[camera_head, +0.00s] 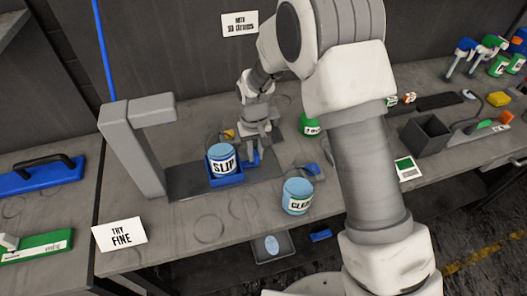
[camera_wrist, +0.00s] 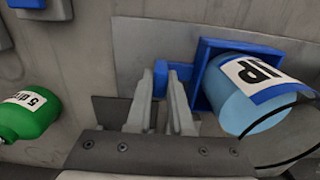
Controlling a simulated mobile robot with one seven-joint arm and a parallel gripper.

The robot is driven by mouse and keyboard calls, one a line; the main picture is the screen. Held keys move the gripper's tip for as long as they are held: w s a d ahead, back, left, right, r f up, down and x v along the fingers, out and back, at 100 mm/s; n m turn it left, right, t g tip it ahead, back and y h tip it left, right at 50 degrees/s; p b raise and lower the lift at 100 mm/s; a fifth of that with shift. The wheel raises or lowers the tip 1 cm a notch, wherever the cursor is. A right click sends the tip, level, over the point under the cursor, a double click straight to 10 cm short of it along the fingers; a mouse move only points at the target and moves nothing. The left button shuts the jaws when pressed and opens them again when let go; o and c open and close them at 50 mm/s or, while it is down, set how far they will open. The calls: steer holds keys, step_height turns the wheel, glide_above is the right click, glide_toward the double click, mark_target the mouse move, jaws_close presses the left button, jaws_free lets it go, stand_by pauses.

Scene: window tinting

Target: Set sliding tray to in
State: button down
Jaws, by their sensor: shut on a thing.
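The sliding tray (camera_head: 229,181) is a small blue open box on a dark flat track (camera_head: 188,188) on the grey bench. A light-blue jar labelled "SLIP" (camera_head: 221,161) stands in it. The tray also shows in the wrist view (camera_wrist: 205,60), with the jar (camera_wrist: 250,107) at the right. A blue handle (camera_wrist: 182,72) sticks out from the tray's side. My gripper (camera_head: 251,152) is at the tray's right side in the head view. In the wrist view its fingers (camera_wrist: 172,85) are shut on the handle, partly hiding it.
A grey post with an overhanging arm (camera_head: 144,150) stands left of the tray at the track's end. A light-blue "CLEA…" jar (camera_head: 297,197) stands front right, and a green bottle (camera_head: 309,126) behind. A "TRY FINE" card (camera_head: 120,235) is at front left.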

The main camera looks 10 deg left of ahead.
steer(key=s+a, duration=0.1)
steer(key=a, duration=0.2)
steer(key=s+a+b, duration=0.1)
steer(key=s+a, duration=0.1)
steer(key=a, duration=0.1)
steer(key=s+a, duration=0.1)
steer(key=a, duration=0.2)
steer(key=shift+s+a+r, duration=0.1)
steer(key=shift+s+a, duration=0.1)
steer(key=shift+a, duration=0.05)
steer(key=c, duration=0.8)
jaws_free()
steer(key=shift+s+a, duration=0.1)
steer(key=shift+r, duration=0.2)
step_height(320, 180, up, 17)
